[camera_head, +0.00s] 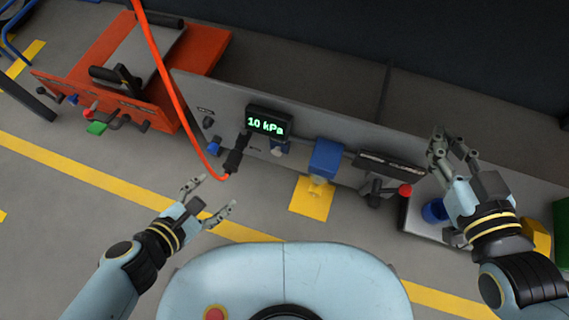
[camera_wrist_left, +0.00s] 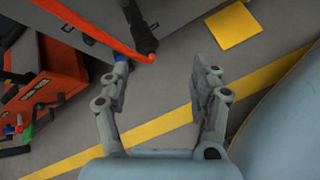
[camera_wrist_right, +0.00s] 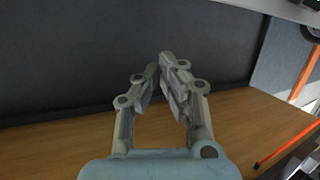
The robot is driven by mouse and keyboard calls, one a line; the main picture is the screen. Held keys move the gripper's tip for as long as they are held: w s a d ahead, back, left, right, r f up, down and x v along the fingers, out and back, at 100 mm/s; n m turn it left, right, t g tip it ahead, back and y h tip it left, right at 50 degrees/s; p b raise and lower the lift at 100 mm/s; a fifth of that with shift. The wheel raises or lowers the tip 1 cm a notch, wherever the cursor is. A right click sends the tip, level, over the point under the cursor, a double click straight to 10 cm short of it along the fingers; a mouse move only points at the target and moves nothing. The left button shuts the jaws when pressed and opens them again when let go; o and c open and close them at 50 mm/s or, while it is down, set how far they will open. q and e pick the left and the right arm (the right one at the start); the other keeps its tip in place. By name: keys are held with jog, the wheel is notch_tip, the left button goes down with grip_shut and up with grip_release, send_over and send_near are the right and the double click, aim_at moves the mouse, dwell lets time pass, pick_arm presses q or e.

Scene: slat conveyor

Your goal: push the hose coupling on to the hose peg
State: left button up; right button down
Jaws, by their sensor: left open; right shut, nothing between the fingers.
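The black hose coupling (camera_head: 234,160) sits at the lower end of the orange hose (camera_head: 171,81), at the grey panel below the display. It also shows at the top of the left wrist view (camera_wrist_left: 142,34). I cannot make out the hose peg separately, nor tell whether the coupling is on it. My left gripper (camera_head: 212,196) is open and empty, just below and left of the coupling, apart from it. It also shows in the left wrist view (camera_wrist_left: 157,76). My right gripper (camera_head: 452,147) is shut and empty at the panel's right end; its fingers nearly meet in the right wrist view (camera_wrist_right: 160,66).
A display reading 10 kPa (camera_head: 267,123) stands on the grey panel (camera_head: 225,100). A blue block (camera_head: 326,157), a red-knobbed lever (camera_head: 404,190) and a blue ring (camera_head: 434,211) lie to the right. An orange unit (camera_head: 97,97) stands left. The floor near my left gripper is clear.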

aim_at(231, 159)
pick_arm(q)
jog(key=w+f+n+t+b, duration=0.1)
jog(key=n+b, duration=0.1)
jog(key=b, duration=0.1)
jog(key=w+f+n+t+b, duration=0.1)
jog(key=w+f+n+b, duration=0.1)
jog(key=w+d+f+n+t+b, duration=0.1)
jog(key=n+b, duration=0.1)
jog(key=b, duration=0.1)
jog(key=shift+w+f+b, duration=0.25)
jog(key=shift+w+b, duration=0.1)
jog(key=shift+w+a+r+n+b, duration=0.15)
jog(key=shift+w+r+n+b, duration=0.1)
jog(key=shift+w+n+b, duration=0.2)
jog(key=shift+w+r, duration=0.15)
jog(key=shift+r, duration=0.05)
pick_arm(e)
jog(key=a+r+t, duration=0.1)
jog(key=r+t, duration=0.1)
jog(key=shift+s+a+r+t+y, duration=0.2)
jog(key=shift+a+t+y, duration=0.1)
jog(key=shift+a+y, duration=0.1)
pick_arm(q)
jog(key=shift+w, duration=0.1)
